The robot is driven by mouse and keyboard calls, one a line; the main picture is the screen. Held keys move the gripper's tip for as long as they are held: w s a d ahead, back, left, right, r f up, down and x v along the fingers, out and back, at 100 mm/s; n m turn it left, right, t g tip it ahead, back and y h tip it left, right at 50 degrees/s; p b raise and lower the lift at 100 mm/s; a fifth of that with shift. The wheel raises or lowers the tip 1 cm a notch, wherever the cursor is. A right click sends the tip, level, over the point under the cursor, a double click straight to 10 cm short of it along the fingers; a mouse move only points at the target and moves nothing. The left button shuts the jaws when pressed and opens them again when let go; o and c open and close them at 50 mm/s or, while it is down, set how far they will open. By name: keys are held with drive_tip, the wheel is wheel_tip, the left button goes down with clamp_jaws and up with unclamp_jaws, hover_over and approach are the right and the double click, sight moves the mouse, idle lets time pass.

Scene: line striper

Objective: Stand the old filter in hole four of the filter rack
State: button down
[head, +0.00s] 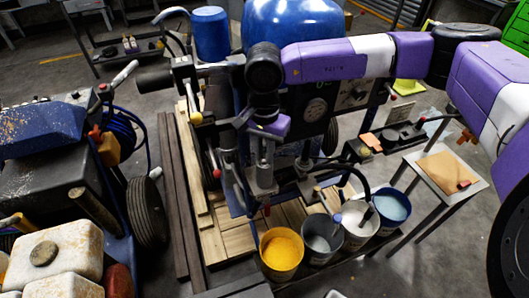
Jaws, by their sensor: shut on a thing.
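My gripper (264,178) points down near the middle of the head view, in front of the blue-tanked line striper. It is shut on a small greyish thing that I take to be the old filter, but the fingers and the clutter around it hide most of its shape. I cannot make out the filter rack or its numbered holes for certain. A dark narrow bar with round fittings (392,140) lies to the right of my gripper, and I cannot tell whether it is the rack.
Paint buckets, one yellow (281,253) and one light blue (391,211) among them, stand below right of my gripper. A small stand with a brown board (446,169) is at right. Wooden planks (238,240) lie below. Another machine with a wheel (147,212) stands at left.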

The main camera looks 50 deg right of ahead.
drive_tip(key=shift+r, duration=0.7)
wheel_tip(320, 180, up, 11)
drive_tip(key=p, duration=0.4)
drive_tip(key=shift+f+p, duration=0.2)
drive_tip(key=shift+p, duration=0.1)
idle(1.4)
idle(0.4)
